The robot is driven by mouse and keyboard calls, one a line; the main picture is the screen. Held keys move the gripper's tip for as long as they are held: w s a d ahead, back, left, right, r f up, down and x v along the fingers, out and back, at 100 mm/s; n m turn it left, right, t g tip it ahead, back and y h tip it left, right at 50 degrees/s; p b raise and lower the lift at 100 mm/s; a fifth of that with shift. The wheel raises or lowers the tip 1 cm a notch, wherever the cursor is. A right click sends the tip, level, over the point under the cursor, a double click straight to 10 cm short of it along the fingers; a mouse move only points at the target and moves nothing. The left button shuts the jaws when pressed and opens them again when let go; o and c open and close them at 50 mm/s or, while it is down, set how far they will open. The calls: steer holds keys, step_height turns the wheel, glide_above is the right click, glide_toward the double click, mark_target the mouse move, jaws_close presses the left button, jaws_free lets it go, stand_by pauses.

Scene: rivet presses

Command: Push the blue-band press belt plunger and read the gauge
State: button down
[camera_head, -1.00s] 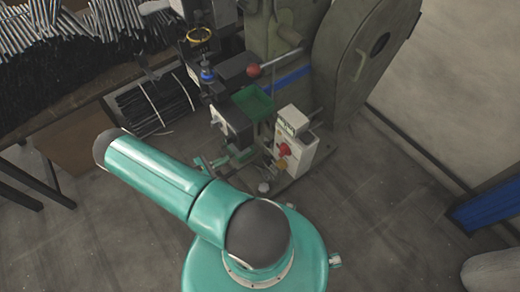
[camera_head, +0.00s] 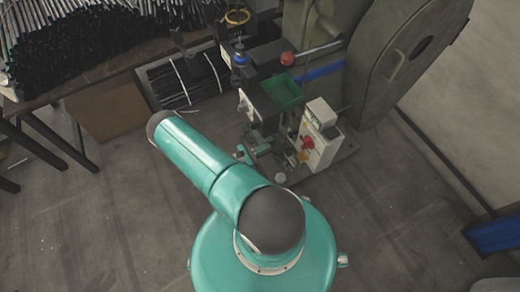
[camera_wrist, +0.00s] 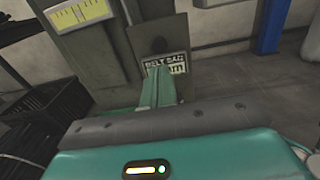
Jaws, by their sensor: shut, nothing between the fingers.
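The press with the blue band (camera_head: 322,70) stands at upper right of the head view, a grey-green machine with a large round housing. In the wrist view, a grey-green panel (camera_wrist: 98,58) carries a pale yellow gauge (camera_wrist: 78,13) with a dark scale; its reading is too small to tell. My gripper (camera_wrist: 158,74) is shut and empty. Its teal fingers point at the panel and overlap the label in the picture. I cannot tell whether they touch.
A white control box (camera_head: 318,140) with a red knob and a green tray (camera_head: 282,92) are at the press's front. A table (camera_head: 100,77) piled with dark rods is at upper left. A black crate (camera_wrist: 40,120) is at left in the wrist view. Floor is clear at lower left.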

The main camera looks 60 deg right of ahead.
mark_target(289, 136)
steer(key=x, duration=0.9)
steer(key=shift+d, duration=0.2)
steer(key=shift+s, duration=0.1)
steer(key=shift+x, duration=1.1)
steer(key=v, duration=1.4)
steer(key=shift+a, duration=0.15)
